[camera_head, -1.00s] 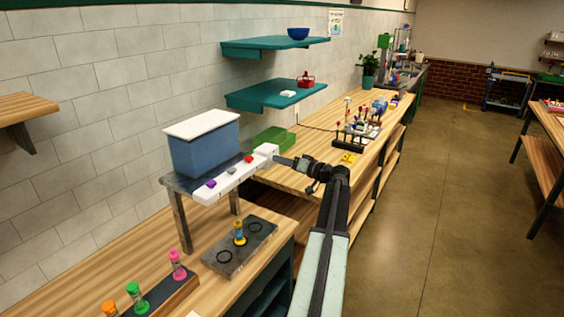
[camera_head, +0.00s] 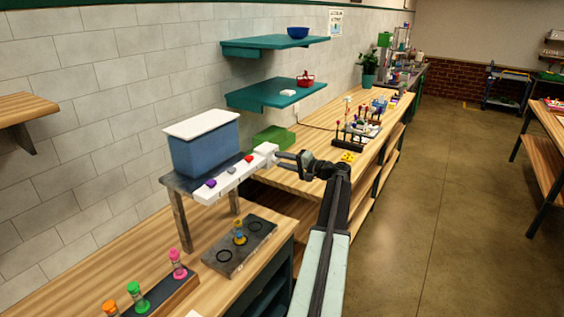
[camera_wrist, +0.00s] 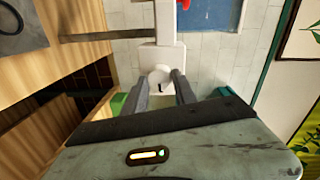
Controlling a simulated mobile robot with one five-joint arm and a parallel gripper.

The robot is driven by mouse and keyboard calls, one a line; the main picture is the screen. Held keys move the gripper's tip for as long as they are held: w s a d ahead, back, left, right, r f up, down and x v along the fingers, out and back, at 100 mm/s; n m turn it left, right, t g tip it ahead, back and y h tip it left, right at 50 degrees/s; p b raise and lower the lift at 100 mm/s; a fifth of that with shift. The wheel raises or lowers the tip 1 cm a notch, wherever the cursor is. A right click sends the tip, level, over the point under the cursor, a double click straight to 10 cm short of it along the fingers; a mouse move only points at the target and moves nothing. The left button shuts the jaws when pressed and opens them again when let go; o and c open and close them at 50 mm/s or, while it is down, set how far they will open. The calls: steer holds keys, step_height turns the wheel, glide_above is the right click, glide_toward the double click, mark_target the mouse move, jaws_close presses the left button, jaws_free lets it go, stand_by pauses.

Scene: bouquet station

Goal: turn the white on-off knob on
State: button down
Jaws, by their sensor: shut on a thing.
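The white on-off knob (camera_wrist: 160,74) is a round disc with a small dark mark, on the white end block of the control strip (camera_wrist: 165,30). In the head view the end block (camera_head: 265,148) sits at the strip's right end. My gripper (camera_wrist: 161,84) has one finger on each side of the knob and is shut on it. In the head view my gripper (camera_head: 279,160) reaches the block from the right. The exact contact at the fingertips is too small to tell.
A blue tank (camera_head: 203,148) with a white lid stands behind the strip. Purple (camera_head: 211,183) and red (camera_head: 248,158) knobs sit along the strip. A green box (camera_head: 272,137) is behind the end block. A dark tray (camera_head: 228,262) with an hourglass lies below.

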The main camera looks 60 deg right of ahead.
stand_by(0.4)
steer(key=c, duration=1)
jaws_free()
steer(key=s, duration=0.7)
steer(key=shift+s+r+p, duration=0.3)
steer(key=shift+s, duration=0.05)
